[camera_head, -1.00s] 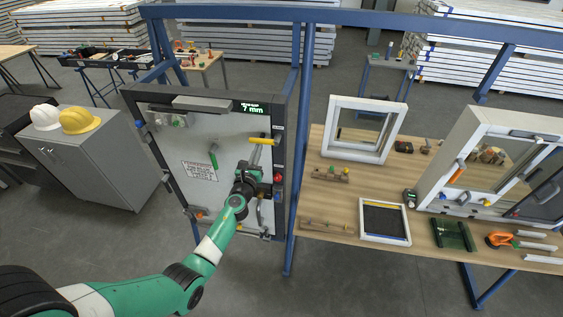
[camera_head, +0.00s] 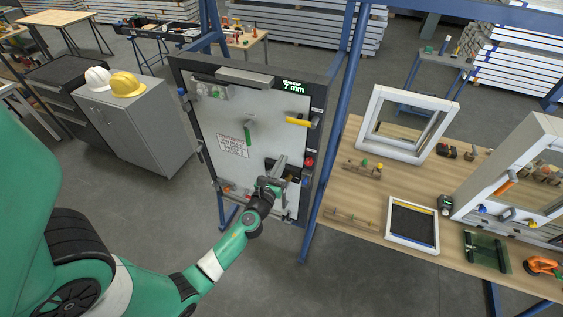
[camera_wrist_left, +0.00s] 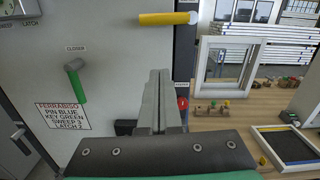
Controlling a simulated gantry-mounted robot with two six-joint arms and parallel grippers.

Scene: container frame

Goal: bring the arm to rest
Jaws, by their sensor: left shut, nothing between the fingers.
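My green and white left arm comes in from the lower left of the head view. Its left gripper (camera_head: 281,163) is in front of the lower right part of the grey door panel (camera_head: 232,172). In the wrist view the left gripper (camera_wrist_left: 158,92) has its two grey fingers together, with nothing between them. The yellow handle (camera_wrist_left: 168,19) is beyond and above the fingertips, and the green handle (camera_wrist_left: 77,84) is to their left. I cannot tell whether the gripper touches anything on the panel. My right gripper is not in view.
A blue post (camera_head: 345,120) stands right of the panel. A wooden table (camera_head: 351,199) beside it carries white frames (camera_head: 371,122) and tools. A grey cabinet (camera_head: 143,137) with a white helmet (camera_head: 97,79) and a yellow helmet (camera_head: 127,85) stands left. Floor before the panel is clear.

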